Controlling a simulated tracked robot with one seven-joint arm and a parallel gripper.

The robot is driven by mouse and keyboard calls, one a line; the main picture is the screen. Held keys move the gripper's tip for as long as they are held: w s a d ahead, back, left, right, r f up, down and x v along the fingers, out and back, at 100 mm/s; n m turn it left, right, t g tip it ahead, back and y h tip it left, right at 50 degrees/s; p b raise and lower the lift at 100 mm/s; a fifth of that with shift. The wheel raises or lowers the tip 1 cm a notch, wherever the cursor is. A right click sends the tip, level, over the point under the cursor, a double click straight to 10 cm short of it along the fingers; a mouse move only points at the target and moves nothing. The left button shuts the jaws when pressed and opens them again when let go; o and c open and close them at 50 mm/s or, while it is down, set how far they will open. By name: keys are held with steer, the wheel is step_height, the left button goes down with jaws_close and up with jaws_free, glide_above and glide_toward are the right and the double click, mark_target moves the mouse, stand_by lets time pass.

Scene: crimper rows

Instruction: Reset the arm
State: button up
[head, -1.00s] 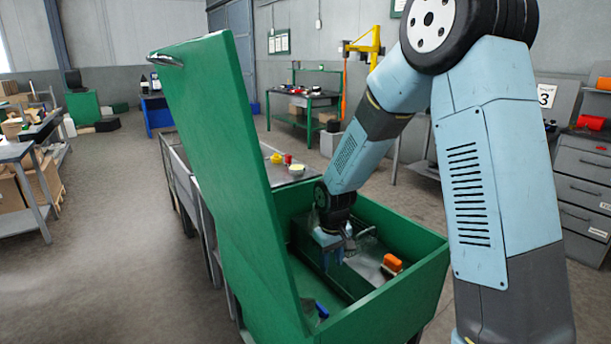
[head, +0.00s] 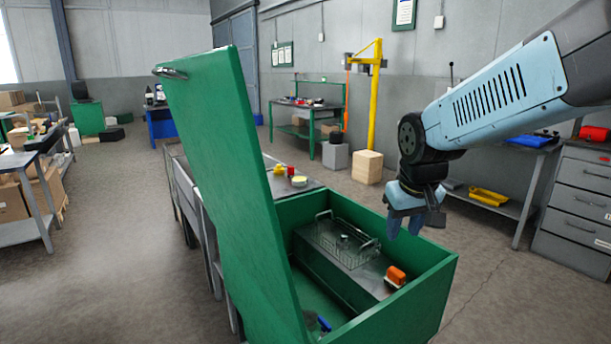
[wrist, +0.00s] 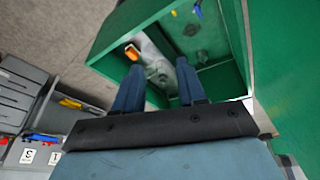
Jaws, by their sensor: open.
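My gripper (head: 405,225) is open and empty, above the right rear edge of the green chest in the head view. Its two blue fingers (wrist: 160,90) point toward the chest in the wrist view, apart with nothing between them. The green chest (head: 400,312) stands with its lid (head: 225,190) raised on the left. Inside it, a wire basket (head: 345,245) with handles rests on a dark ledge, with an orange-topped item (head: 396,275) near it. The orange item also shows in the wrist view (wrist: 132,52).
A grey bench (head: 312,186) with small yellow and red items stands behind the chest. A wooden block (head: 367,167) and yellow crane post (head: 375,100) are farther back. A grey drawer cabinet (head: 580,200) stands at the right. Open floor lies left of the chest.

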steer(key=s+d+r+m+t, duration=0.1)
steer(key=s+d+r, duration=0.1)
steer(key=s, duration=0.4)
steer(key=s+d+r+m, duration=0.1)
steer(key=s+d+r, duration=0.1)
steer(key=s, duration=0.4)
steer(key=shift+r+t, duration=0.4)
steer(key=shift+r, duration=0.15)
